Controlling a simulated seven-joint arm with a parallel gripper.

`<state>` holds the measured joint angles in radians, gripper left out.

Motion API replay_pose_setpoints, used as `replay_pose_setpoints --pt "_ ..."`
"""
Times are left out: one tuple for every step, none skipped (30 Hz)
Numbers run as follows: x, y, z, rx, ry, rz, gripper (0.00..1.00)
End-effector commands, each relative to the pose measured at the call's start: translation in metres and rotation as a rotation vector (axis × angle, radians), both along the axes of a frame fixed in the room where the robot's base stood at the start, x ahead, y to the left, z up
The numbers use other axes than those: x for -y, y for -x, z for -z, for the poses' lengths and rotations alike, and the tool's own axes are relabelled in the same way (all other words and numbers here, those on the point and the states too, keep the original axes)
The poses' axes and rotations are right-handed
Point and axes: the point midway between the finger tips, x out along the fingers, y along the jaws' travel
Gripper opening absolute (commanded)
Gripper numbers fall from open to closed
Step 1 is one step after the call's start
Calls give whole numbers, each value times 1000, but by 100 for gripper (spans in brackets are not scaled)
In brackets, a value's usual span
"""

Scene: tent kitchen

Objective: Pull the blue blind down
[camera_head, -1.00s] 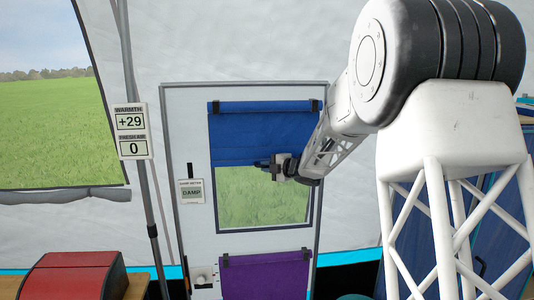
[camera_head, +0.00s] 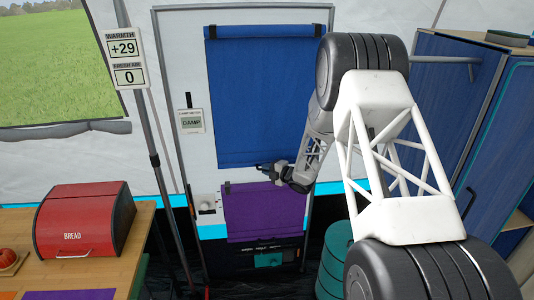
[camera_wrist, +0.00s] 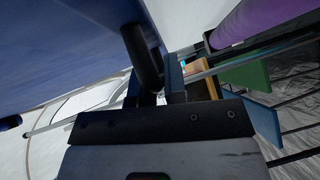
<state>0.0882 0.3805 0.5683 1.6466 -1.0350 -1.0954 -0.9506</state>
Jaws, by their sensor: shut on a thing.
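The blue blind (camera_head: 262,95) hangs on the white door and covers the whole window, from its top roller down to just above the purple blind. My gripper (camera_head: 268,167) is at the blind's bottom edge, toward the right of its middle, and is shut on it. In the wrist view the blue blind (camera_wrist: 60,50) fills the upper left, and my gripper (camera_wrist: 160,90) shows dark fingers at a dark rounded bar by its edge. The exact contact is partly hidden by the fingers.
A purple blind (camera_head: 264,210) hangs just below on the door. A damp meter (camera_head: 191,121) reads DAMP left of the window. A sign (camera_head: 124,60) shows warmth +29 and fresh air 0. A red bread box (camera_head: 84,220) stands on the wooden table at left; a blue cabinet (camera_head: 430,110) stands right.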

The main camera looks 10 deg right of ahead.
Motion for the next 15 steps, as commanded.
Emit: replay_pose_setpoints --pt "0 0 10 -1 0 0 0" --pt "0 0 13 -1 -1 0 0" --pt "0 0 18 -1 -1 0 0" --pt "0 0 22 -1 -1 0 0" --pt "0 0 25 -1 -1 0 0" --pt "0 0 27 -1 -1 0 0" --pt "0 0 29 -1 0 1 0" --pt "0 0 30 -1 0 1 0" --pt "0 0 31 -1 0 1 0" --pt "0 0 32 -1 0 1 0" --pt "1 0 32 -1 0 1 0" --pt "0 0 33 -1 0 1 0" --pt "0 0 33 -2 1 1 0" --pt "1 0 33 -3 0 1 0" --pt "0 0 33 -3 0 1 0"
